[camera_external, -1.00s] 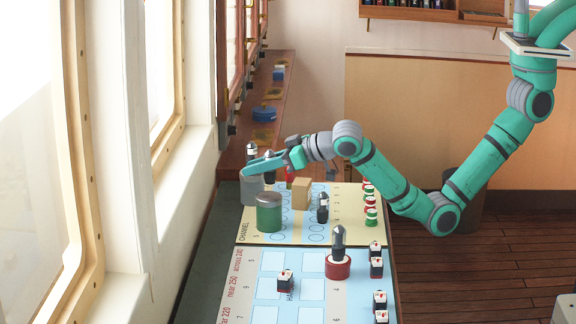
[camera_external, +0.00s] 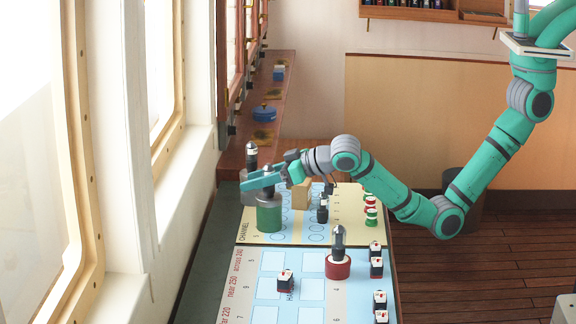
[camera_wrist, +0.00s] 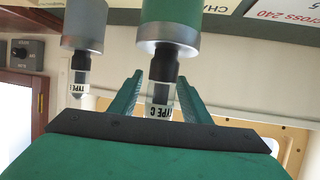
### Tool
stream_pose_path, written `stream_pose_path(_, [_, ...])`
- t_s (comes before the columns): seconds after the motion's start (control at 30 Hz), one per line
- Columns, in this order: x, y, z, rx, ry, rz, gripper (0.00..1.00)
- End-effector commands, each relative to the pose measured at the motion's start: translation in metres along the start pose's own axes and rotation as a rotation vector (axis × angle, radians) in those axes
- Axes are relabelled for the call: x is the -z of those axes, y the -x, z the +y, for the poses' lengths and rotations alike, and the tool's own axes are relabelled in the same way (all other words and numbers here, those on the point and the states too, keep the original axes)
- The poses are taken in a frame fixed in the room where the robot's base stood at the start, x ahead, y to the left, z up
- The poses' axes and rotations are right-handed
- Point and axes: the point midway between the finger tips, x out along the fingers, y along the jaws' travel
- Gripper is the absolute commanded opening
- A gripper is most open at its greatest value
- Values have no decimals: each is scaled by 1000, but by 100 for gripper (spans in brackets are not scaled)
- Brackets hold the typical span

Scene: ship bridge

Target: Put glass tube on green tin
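The green tin (camera_external: 269,216) stands on the near part of the yellow chart; its metal lid and green side show at the top of the wrist view (camera_wrist: 182,22), which is upside down. A glass tube labelled TYPE C (camera_wrist: 163,95), with a black base, stands upright on the tin's lid and appears to touch it. It also shows above the tin in the external view (camera_external: 267,169). My gripper (camera_wrist: 160,85) has one finger on each side of this tube; a gap shows beside the left finger, so it looks open.
A grey tin (camera_external: 246,194) bearing another glass tube (camera_external: 251,154) stands close behind the green tin. A wooden block (camera_external: 301,193) and a dark-based tube (camera_external: 322,209) stand to the right. A red tin (camera_external: 338,267) with a tube is nearer. Windows line the left.

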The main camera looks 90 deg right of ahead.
Motion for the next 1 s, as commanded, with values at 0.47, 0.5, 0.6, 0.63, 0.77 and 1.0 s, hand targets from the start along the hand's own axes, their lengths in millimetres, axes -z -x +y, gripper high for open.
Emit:
stream_pose_path(0.47, [3,55,-1,3,-1,2,43])
stream_pose_path(0.5, [3,63,-1,2,-1,3,43])
stream_pose_path(0.6, [3,82,-1,2,1,2,43])
stream_pose_path(0.63, [3,88,-1,3,0,2,43])
stream_pose_path(0.77, [3,106,0,1,-1,1,43])
stream_pose_path(1.0, [3,121,0,0,-1,0,43])
